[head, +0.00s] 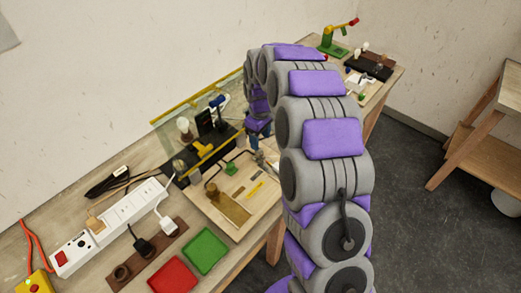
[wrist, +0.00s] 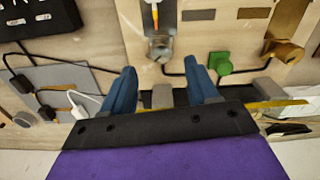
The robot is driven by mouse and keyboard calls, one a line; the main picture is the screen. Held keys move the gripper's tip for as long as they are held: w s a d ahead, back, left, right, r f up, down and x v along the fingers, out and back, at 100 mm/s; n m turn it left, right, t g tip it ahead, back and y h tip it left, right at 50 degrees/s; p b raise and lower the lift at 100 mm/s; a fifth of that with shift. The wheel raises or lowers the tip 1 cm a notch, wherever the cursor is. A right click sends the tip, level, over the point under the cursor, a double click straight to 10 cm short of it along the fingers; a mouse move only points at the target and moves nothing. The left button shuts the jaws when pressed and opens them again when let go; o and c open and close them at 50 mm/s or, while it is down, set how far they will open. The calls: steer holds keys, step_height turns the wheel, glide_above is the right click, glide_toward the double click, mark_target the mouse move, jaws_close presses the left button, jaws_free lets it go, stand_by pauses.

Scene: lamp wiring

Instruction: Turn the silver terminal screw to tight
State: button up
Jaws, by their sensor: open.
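My gripper (wrist: 161,68) is open in the wrist view, with two blue fingers apart. A silvery-grey fitting (wrist: 160,46) on the wooden board (wrist: 100,25) lies just beyond the fingertips, roughly centred between them; it may be the terminal with the silver screw, but the screw head cannot be made out. A thin yellow-orange and white piece (wrist: 155,12) points down at it. A green terminal piece (wrist: 219,63) sits to its right, beside the right finger.
A brass piece (wrist: 287,48) stands right of the green one, and black cable runs along the board. In the head view a white power strip (head: 125,207), red tray (head: 172,275) and green tray (head: 205,250) lie to the left.

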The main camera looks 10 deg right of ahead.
mark_target(260, 151)
steer(key=f, duration=0.3)
steer(key=f+b, duration=0.1)
steer(key=f, duration=0.1)
steer(key=shift+a, duration=0.3)
steer(key=shift+f, duration=0.35)
steer(key=shift+d+f, duration=0.15)
steer(key=shift+d, duration=0.1)
steer(key=shift+a, duration=0.1)
steer(key=c, duration=1)
steer(key=shift+c, duration=0.2)
